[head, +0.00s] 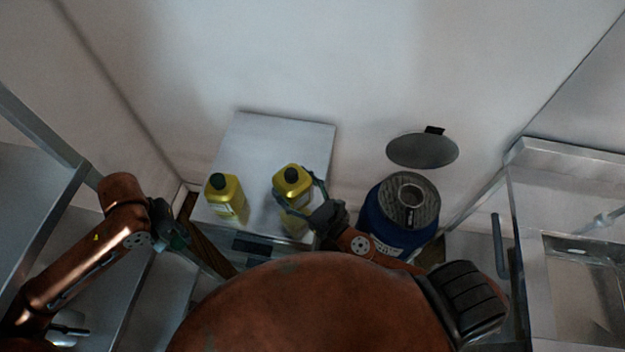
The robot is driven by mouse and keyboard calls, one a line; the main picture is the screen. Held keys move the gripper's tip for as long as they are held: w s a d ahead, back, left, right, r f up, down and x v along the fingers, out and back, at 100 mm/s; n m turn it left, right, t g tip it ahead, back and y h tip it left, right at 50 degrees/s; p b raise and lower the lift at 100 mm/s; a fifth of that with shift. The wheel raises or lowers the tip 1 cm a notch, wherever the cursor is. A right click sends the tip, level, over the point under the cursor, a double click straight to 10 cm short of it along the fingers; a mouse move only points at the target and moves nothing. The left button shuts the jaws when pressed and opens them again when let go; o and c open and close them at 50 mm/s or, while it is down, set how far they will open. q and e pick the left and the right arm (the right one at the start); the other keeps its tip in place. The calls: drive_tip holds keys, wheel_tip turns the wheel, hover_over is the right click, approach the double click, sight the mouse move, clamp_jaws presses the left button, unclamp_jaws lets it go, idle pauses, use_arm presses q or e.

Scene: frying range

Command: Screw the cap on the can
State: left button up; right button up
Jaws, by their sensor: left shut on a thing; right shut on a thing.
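Two yellow cans with black tops stand upright on a pale metal surface. The left can (226,205) stands clear of both grippers, and its black cap (217,181) sits on its top. The right can (298,187) also has a black cap (291,174) on top; I cannot tell how tightly either cap sits. My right gripper (297,190) is shut on the right can, with a finger on each side of its body. My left gripper (190,248) is low at the left, away from both cans. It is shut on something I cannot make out.
The metal surface (262,133) is bare behind the cans. A blue drum (374,225) with a grey ringed top stands at the right, below a dark round lid (421,151). A metal sink unit (540,205) is at the far right. A shelf (35,190) stands at the left.

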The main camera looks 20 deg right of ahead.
drive_tip(key=w+a+n+g+y, duration=0.3)
drive_tip(key=a+n+y, duration=0.1)
drive_tip(key=a, duration=0.4)
drive_tip(key=shift+w+r+y, duration=0.2)
drive_tip(key=shift+r+y, duration=0.1)
drive_tip(key=shift+y, duration=0.4)
